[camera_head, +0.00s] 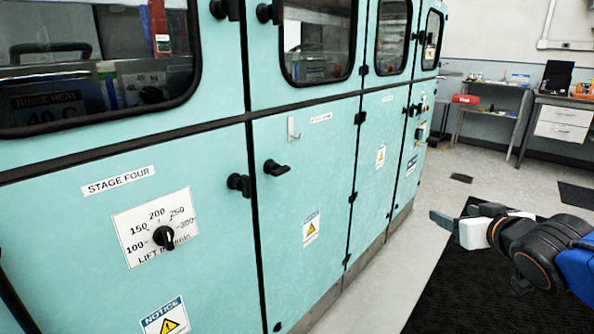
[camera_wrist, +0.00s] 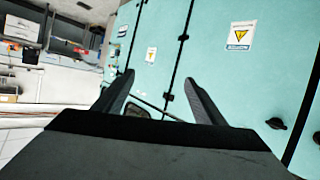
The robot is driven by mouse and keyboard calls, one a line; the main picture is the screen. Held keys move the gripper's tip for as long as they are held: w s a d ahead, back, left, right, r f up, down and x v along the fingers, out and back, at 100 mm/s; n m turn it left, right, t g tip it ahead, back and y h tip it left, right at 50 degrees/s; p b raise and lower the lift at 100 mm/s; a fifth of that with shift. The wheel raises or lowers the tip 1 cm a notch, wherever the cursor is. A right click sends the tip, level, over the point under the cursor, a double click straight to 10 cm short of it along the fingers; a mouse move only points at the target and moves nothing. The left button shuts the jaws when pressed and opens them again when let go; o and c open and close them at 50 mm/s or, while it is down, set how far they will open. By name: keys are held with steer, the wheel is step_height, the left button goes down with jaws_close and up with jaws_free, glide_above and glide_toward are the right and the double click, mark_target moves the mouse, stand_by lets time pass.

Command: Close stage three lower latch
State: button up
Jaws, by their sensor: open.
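The lower door to the right of the STAGE FOUR panel (camera_head: 120,182) has a black latch handle (camera_head: 275,168) near its upper left corner. This handle sticks out sideways to the right, slightly tilted. The small label (camera_head: 320,118) above it is too blurred to read. The door looks flush with the cabinet front. My gripper (camera_head: 455,213) is open and empty, well to the right of the latch and apart from the cabinet. In the wrist view my gripper (camera_wrist: 160,92) has its fingers spread towards the teal doors, and a black latch (camera_wrist: 275,123) shows at the lower right, outside them.
Another black latch (camera_head: 238,183) sits just left of the door seam, by a dial (camera_head: 163,237). Upper latches (camera_head: 268,13) and windows are above. A black mat (camera_head: 450,285) lies on the floor; workbenches (camera_head: 560,118) stand far back.

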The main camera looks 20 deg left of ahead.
steer(key=w+a+r+n+y, duration=0.1)
steer(key=a+r+n+y, duration=0.15)
steer(key=a, duration=0.45)
steer(key=a+r+n+y, duration=0.1)
steer(key=a+n+y, duration=0.1)
steer(key=a+y, duration=0.35)
steer(key=n+g+y, duration=0.5)
steer(key=g, duration=0.1)
glide_toward(284, 171)
steer(key=shift+m, duration=0.25)
steer(key=x, duration=1.1)
steer(key=c, duration=1.1)
